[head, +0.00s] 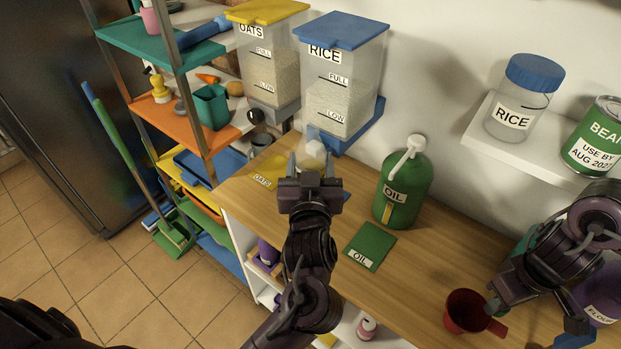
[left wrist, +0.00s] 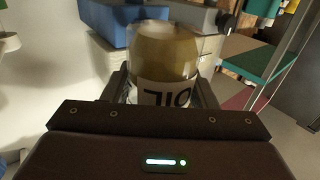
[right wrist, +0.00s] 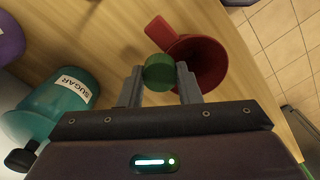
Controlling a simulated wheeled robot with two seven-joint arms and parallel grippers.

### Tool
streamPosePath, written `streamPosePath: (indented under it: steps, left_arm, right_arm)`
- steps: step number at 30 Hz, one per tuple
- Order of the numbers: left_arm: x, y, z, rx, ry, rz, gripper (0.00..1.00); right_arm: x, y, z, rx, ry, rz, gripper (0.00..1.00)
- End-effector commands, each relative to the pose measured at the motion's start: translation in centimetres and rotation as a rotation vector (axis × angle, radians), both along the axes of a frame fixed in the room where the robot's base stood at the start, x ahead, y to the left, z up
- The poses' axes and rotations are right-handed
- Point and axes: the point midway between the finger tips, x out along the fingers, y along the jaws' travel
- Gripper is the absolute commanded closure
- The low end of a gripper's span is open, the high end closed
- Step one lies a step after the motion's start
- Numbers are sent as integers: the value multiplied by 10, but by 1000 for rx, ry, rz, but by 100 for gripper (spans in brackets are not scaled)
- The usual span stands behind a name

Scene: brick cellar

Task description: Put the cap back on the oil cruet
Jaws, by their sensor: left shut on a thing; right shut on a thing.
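The oil cruet (head: 312,154) is a clear vessel with yellowish oil, partly hidden behind my left gripper (head: 311,172) in the head view. In the left wrist view the cruet (left wrist: 166,55) sits between the two fingers, its OIL label appearing upside down. My left gripper is shut on it over the left part of the counter. The green round cap (right wrist: 159,72) is pinched between the fingertips of my right gripper (right wrist: 160,85). The right gripper (head: 491,306) is beside a red cup, well right of the cruet; the cap is hard to make out in the head view.
The red cup with a handle (head: 463,311) stands on the wooden counter (head: 415,275). A green OIL jug (head: 408,180) and green OIL mat (head: 370,247) lie between the grippers. Rice and oats dispensers stand behind the cruet. A teal sugar container (right wrist: 58,105) is near the right gripper.

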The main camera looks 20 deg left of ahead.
Motion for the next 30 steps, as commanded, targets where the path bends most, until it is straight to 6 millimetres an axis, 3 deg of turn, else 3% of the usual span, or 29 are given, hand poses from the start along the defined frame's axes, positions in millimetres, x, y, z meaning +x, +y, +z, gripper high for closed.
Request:
streamPosePath:
  steps: [11,12,21,30]
  left_arm:
    - [0,0,3,0,-1,0,73]
    - [0,0,3,0,-1,0,52]
    - [0,0,3,0,-1,0,89]
    - [-4,4,-3,5,1,-1,89]
  right_arm:
    - [0,0,0,0,0,0,90]
    - [0,0,0,0,0,0,90]
    - [0,0,0,0,0,0,90]
    - [3,3,1,2,-2,-12,90]
